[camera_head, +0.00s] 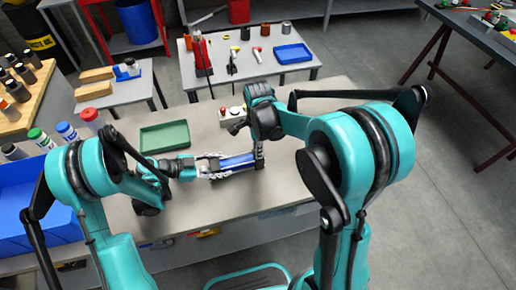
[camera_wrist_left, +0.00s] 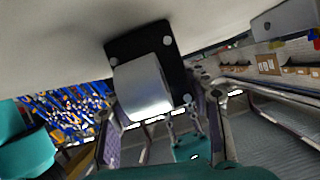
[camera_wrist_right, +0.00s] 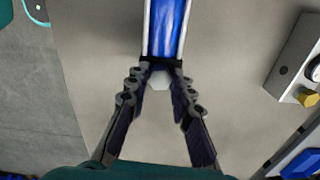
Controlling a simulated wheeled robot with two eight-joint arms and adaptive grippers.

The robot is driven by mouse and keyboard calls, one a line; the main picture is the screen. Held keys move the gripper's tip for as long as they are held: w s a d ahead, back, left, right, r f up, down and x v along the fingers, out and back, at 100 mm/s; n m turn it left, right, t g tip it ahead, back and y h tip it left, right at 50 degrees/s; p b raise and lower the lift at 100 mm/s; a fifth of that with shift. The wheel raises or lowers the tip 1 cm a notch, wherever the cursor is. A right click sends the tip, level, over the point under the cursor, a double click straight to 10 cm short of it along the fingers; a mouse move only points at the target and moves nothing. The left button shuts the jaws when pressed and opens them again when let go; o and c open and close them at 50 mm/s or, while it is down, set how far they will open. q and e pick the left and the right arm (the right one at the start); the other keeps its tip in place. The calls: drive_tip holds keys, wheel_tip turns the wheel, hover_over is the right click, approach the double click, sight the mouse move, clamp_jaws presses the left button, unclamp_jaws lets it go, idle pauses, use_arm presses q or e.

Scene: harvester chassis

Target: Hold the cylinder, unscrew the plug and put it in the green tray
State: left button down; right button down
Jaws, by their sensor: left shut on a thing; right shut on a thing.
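The blue cylinder (camera_head: 236,161) lies on the grey bench between my two grippers. My left gripper (camera_head: 207,165) is shut on its left end; a silver round part with a black square plate (camera_wrist_left: 145,88) shows there in the left wrist view. My right gripper (camera_head: 258,158) is at the right end. In the right wrist view, its fingers (camera_wrist_right: 160,80) are closed around a pale hex plug (camera_wrist_right: 160,78), just off the blue body's black-rimmed end. Whether the plug's thread is still engaged is hidden. The green tray (camera_head: 165,137) is empty, behind my left gripper.
A blue bin (camera_head: 30,205) and bottles are at left. A back table holds a blue tray (camera_head: 293,54). The bench right of the cylinder is clear.

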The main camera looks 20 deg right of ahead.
use_arm(q)
drive_tip(key=shift+w, duration=0.1)
use_arm(e)
drive_tip(key=n, duration=2.4)
drive_tip(key=shift+s, duration=0.1)
drive_tip(key=n, duration=1.2)
drive_tip(key=shift+r, duration=0.1)
drive_tip(key=n, duration=0.4)
drive_tip(key=shift+n, duration=0.3)
drive_tip(key=n, duration=0.5)
drive_tip(key=shift+n, duration=0.3)
